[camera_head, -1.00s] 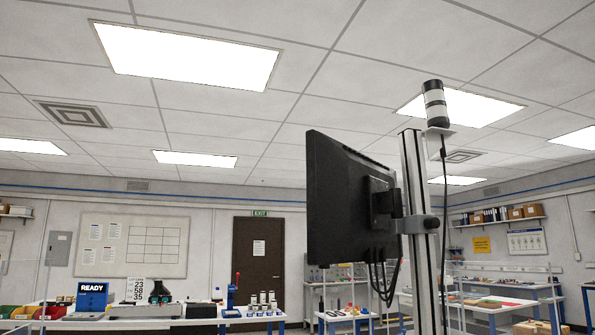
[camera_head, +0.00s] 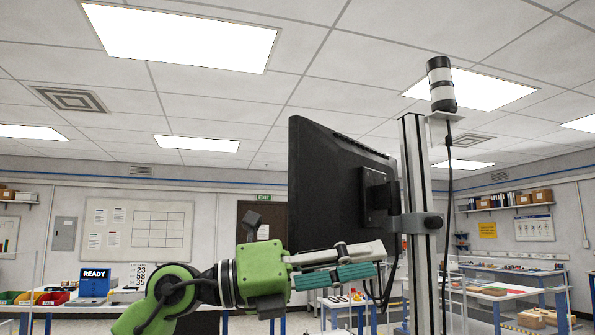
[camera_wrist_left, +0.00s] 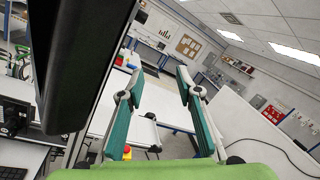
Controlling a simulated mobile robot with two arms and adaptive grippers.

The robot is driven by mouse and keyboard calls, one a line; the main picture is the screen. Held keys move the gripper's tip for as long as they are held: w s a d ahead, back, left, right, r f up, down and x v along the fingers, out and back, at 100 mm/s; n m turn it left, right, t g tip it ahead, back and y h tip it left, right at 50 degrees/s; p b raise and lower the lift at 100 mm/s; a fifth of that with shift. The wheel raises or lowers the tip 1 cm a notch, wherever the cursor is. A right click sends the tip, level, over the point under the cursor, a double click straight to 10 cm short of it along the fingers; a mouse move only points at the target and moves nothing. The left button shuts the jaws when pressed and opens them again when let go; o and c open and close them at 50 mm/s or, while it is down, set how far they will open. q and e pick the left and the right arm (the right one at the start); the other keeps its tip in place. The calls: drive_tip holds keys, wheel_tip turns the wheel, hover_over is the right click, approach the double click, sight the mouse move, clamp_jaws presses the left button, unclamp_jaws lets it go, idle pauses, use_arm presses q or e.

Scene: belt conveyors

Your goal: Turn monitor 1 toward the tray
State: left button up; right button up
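The black monitor (camera_head: 335,190) hangs on a bracket from an upright metal post (camera_head: 417,200), seen from behind and to one side in the head view. Cables hang below its mount. My left gripper (camera_head: 378,258), with teal finger pads, is in front of the monitor's lower part and points right toward the post. In the left wrist view, the gripper (camera_wrist_left: 158,75) has its fingers apart with nothing between them. A large dark panel at the left of that view looks like the monitor (camera_wrist_left: 80,60). I cannot make out the tray. My right gripper is out of view.
A black and white signal light (camera_head: 441,85) tops the post, and a cable (camera_head: 447,200) runs down beside it. Benches with bins and a READY display (camera_head: 95,275) stand behind at left. More workbenches (camera_head: 505,290) are at right.

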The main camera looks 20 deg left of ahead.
use_arm(q)
drive_tip(key=s+a+r+m+t+y, duration=0.1)
drive_tip(key=s+a+r+t+y, duration=0.25)
drive_tip(key=a+r, duration=0.2)
drive_tip(key=n+t+y+p, duration=0.1)
drive_tip(key=n+t+y, duration=0.1)
drive_tip(key=t+y, duration=0.4)
approach(291, 172)
drive_tip(key=shift+g+y, duration=0.45)
drive_tip(key=shift+g, duration=0.3)
drive_tip(key=p+x, duration=0.1)
drive_tip(key=x, duration=0.2)
drive_tip(key=r+p+x, duration=0.1)
drive_tip(key=p+x, duration=0.1)
drive_tip(key=x, duration=0.1)
drive_tip(key=p+x, duration=0.2)
drive_tip(key=x, duration=0.2)
drive_tip(key=shift+d+r, duration=0.1)
drive_tip(key=shift+r, duration=0.1)
drive_tip(key=shift+w+d+f, duration=0.15)
drive_tip(key=shift+w+d, duration=0.05)
drive_tip(key=shift+w, duration=0.3)
clamp_jaws()
